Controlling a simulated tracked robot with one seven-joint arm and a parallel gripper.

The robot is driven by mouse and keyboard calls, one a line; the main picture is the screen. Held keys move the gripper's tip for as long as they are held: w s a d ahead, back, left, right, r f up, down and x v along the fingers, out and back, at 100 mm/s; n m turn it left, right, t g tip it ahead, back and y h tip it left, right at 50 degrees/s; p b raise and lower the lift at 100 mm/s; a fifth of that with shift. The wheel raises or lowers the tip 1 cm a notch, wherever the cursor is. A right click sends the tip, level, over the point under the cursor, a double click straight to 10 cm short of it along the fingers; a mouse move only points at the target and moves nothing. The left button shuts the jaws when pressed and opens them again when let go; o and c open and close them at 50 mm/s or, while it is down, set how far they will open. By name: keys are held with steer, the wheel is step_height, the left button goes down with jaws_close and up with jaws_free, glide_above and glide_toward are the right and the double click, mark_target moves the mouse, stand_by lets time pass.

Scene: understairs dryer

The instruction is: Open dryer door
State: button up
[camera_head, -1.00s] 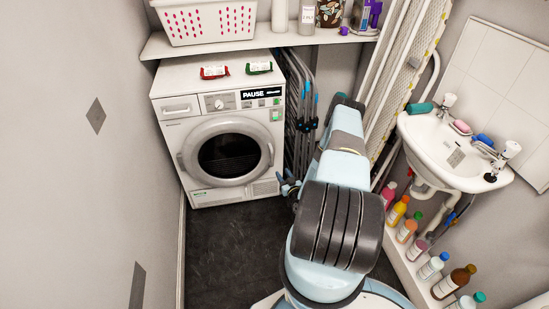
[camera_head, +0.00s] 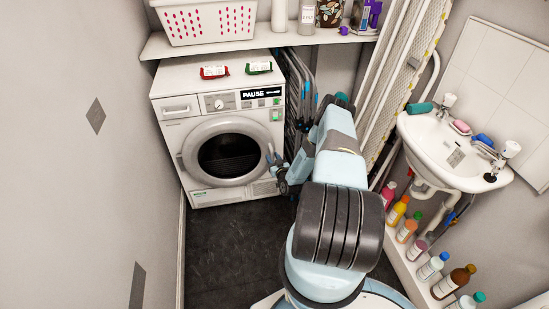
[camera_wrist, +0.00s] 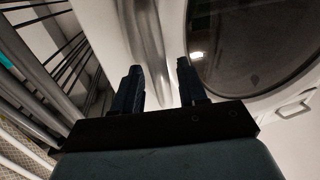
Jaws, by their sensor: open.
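The white dryer (camera_head: 165,140) stands against the back wall. Its round door (camera_head: 207,126), a grey ring around dark glass, looks shut. My gripper (camera_head: 272,163) is at the right edge of the door, with its fingers open. In the wrist view the two dark fingers of my gripper (camera_wrist: 158,75) point towards the dryer front. The dark door glass (camera_wrist: 245,45) is to their right, and a curved grey rim (camera_wrist: 147,35) shows beyond and between the fingertips. I cannot tell whether the fingers touch the rim.
A folded metal rack (camera_head: 300,95) stands close to the right of the dryer and also shows at left in the wrist view (camera_wrist: 50,75). Several bottles (camera_head: 432,266) line a ledge below the sink (camera_head: 440,150). Dark floor (camera_head: 225,255) is clear before the dryer.

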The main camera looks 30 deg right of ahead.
steer(key=shift+w, duration=0.4)
jaws_close()
